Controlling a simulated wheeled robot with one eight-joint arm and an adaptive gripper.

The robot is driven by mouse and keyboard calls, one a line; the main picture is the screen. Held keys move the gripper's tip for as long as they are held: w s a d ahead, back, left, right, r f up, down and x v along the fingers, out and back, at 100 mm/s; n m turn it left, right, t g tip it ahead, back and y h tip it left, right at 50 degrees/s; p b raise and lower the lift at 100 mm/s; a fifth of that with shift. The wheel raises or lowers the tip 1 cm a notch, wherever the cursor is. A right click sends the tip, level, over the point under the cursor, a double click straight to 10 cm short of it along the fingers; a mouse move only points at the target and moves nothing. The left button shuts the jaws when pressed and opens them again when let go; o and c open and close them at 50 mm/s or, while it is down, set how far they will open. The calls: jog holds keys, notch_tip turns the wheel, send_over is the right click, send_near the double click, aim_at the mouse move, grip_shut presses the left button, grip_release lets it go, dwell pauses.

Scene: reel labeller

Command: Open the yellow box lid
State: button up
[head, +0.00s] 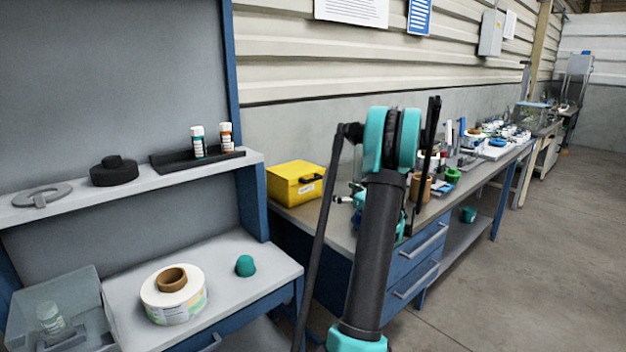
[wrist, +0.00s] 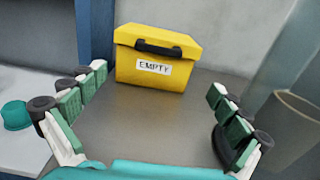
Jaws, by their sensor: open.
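The yellow box (head: 296,183) stands on the grey bench beside the blue post in the head view. In the wrist view the yellow box (wrist: 152,70) is ahead, with a white label reading EMPTY on its front. Its lid (wrist: 160,38) is shut, with a black handle (wrist: 158,47) at the lid's front. My gripper (wrist: 158,90) is open and empty in the wrist view, its two fingers spread wide to either side and short of the box. In the head view my arm hides most of the gripper.
A teal cap (wrist: 15,115) lies left of the gripper, and a brown cup (wrist: 285,125) stands close on the right in the wrist view. The bench (wrist: 150,125) between fingers and box is clear. A label reel (head: 174,295) lies on the left shelf unit.

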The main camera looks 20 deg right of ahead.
aim_at(314, 179)
jog(key=x, duration=1.5)
jog(key=shift+w+a, duration=0.1)
jog(key=shift+w, duration=0.05)
jog(key=shift+c, duration=0.2)
